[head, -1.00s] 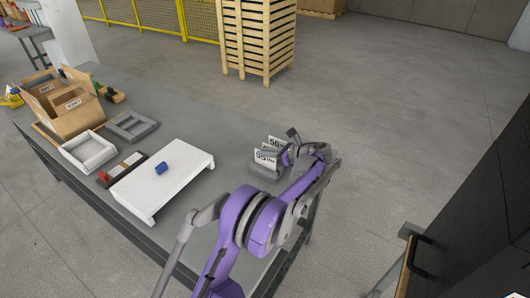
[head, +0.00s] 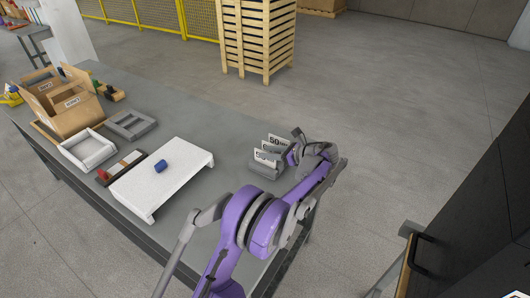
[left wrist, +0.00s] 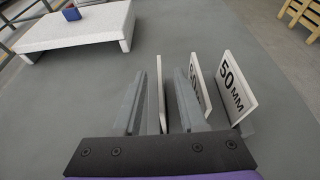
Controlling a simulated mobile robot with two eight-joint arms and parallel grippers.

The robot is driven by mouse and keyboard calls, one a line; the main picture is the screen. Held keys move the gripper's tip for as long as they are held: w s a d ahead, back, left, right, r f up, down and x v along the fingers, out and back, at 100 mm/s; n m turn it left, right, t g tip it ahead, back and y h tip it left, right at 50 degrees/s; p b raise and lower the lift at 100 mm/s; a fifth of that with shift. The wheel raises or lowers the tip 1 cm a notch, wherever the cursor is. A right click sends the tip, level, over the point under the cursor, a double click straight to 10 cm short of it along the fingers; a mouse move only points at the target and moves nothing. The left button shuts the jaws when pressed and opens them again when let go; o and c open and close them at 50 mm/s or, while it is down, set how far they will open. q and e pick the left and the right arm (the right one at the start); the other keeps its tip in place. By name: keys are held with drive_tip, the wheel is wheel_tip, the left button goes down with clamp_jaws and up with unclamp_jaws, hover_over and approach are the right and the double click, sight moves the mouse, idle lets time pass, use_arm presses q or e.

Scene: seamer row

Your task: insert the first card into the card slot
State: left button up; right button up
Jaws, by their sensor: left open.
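Several white cards stand upright in a grey rack (head: 264,171) near the right edge of the table. One rear card (head: 275,140) and a front card (head: 266,158) show dark print; in the left wrist view the rightmost card (left wrist: 234,85) reads "50 MM". My left gripper (left wrist: 160,103) is open at the rack, its two grey fingers on either side of the leftmost card (left wrist: 160,88), which shows nearly edge-on. In the head view my left gripper (head: 291,153) is partly hidden behind its wrist. I cannot pick out the card slot for certain. My right gripper is not in view.
A white platform (head: 165,180) with a blue block (head: 160,165) stands left of the rack. Beyond it are a dark strip with a red piece (head: 103,175), a white tray (head: 68,152), a grey frame (head: 142,130) and cardboard boxes (head: 75,115). Table space left of the rack is clear.

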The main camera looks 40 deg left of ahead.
use_arm(q)
drive_tip(key=v, duration=0.8)
drive_tip(key=shift+d+r, duration=0.2)
drive_tip(key=shift+d, duration=0.2)
drive_tip(key=shift+r, duration=0.1)
